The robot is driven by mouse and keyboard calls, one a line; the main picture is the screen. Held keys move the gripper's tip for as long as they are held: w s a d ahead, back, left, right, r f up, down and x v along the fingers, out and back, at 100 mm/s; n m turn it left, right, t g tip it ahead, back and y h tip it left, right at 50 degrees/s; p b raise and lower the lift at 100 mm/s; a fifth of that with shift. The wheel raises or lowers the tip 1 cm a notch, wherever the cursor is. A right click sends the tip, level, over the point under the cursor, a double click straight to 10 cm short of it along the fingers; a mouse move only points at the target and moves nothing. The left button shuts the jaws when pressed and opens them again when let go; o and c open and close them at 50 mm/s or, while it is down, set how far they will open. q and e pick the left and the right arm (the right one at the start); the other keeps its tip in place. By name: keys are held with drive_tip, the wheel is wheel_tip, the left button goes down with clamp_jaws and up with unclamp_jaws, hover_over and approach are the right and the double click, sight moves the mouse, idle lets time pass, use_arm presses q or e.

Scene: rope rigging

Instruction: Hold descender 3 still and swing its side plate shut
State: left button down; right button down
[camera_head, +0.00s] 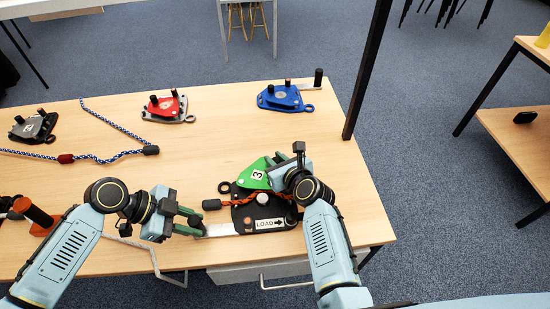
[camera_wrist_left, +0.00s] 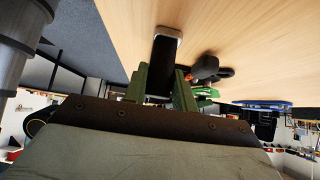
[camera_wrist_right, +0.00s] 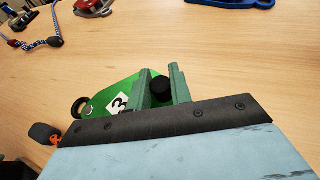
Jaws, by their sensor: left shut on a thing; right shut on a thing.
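Descender 3 lies on the table, with a black back plate (camera_head: 242,218) marked LOAD and a green side plate (camera_head: 252,174) marked 3. The green plate is turned out toward the far side, leaving much of the back plate uncovered. An orange rope (camera_head: 230,203) runs across the back plate past a round metal post. My left gripper (camera_head: 195,222) is shut on the black grip (camera_wrist_left: 163,62) of the descender's metal handle (camera_head: 222,229). My right gripper (camera_head: 277,172) is at the green plate, its fingers around a black knob (camera_wrist_right: 160,88). The right hand hides part of the green plate.
Red (camera_head: 168,106), blue (camera_head: 286,97) and dark grey (camera_head: 34,127) descenders lie farther back on the table. A blue-white rope (camera_head: 110,124) is at the left. The table between these is clear.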

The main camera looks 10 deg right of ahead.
drive_tip(key=c, duration=1.3)
unclamp_jaws()
drive_tip(key=shift+o, duration=0.2)
drive_tip(key=shift+s+d+r, duration=0.2)
drive_tip(key=shift+s, duration=0.35)
drive_tip(key=s+d, duration=0.1)
drive_tip(key=s, duration=0.2)
drive_tip(key=s+d, duration=0.2)
drive_tip(key=s, duration=0.2)
drive_tip(key=s+d, duration=0.1)
drive_tip(key=s, duration=0.3)
drive_tip(key=shift+s+d, duration=0.1)
drive_tip(key=shift+d, duration=0.05)
